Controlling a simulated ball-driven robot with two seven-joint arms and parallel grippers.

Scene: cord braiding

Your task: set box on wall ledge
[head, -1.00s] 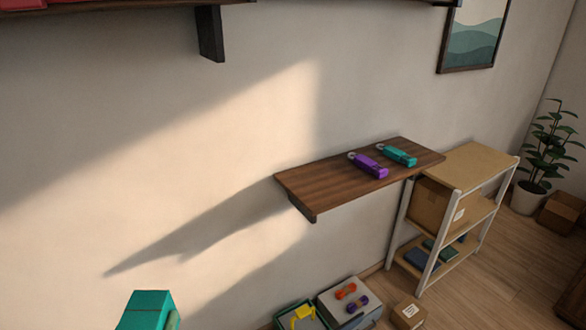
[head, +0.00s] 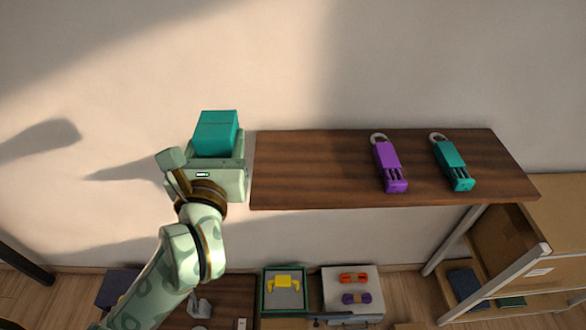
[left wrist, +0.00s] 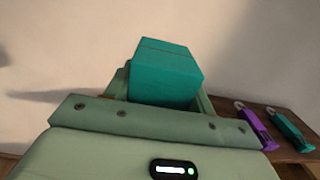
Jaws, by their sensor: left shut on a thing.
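A teal box (head: 216,133) is held in my left gripper (head: 218,158), which is shut on it. The box also shows in the left wrist view (left wrist: 165,73), with its lower part hidden behind the gripper body. The dark wooden wall ledge (head: 310,170) is just right of the gripper in the head view. The box is left of the ledge's left end, apart from it. My right gripper is in neither view.
A purple tool (head: 389,164) and a teal tool (head: 453,163) lie on the ledge's right half. Its left half is bare. Below are a green tray (head: 264,306) with a yellow thing and a pale box (head: 368,283). A shelf rack (head: 512,280) stands at right.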

